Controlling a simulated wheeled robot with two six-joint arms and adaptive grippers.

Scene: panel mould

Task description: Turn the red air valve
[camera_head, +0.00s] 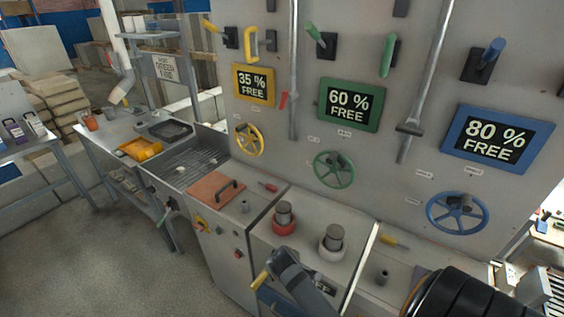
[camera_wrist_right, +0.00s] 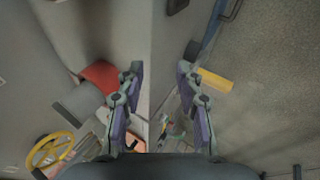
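A small red lever (camera_head: 283,100) sits beside the left vertical pipe on the wall panel. A round red collar (camera_head: 284,228) under a grey cylinder stands on the console top. I cannot tell for certain which of these is the air valve. In the right wrist view a red part (camera_wrist_right: 101,76) with a grey cylinder, probably the collar, lies left of my right gripper (camera_wrist_right: 160,82). The right gripper's two fingers are apart with nothing held between them, and the red part is outside them. My left gripper is not in view.
A white collar (camera_head: 332,249) with a grey cylinder stands beside the red one. Yellow (camera_head: 249,139), green (camera_head: 333,169) and blue (camera_head: 457,213) handwheels are on the wall. A yellow handle (camera_wrist_right: 215,81) is right of my fingers. Floor (camera_head: 110,245) at left is clear.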

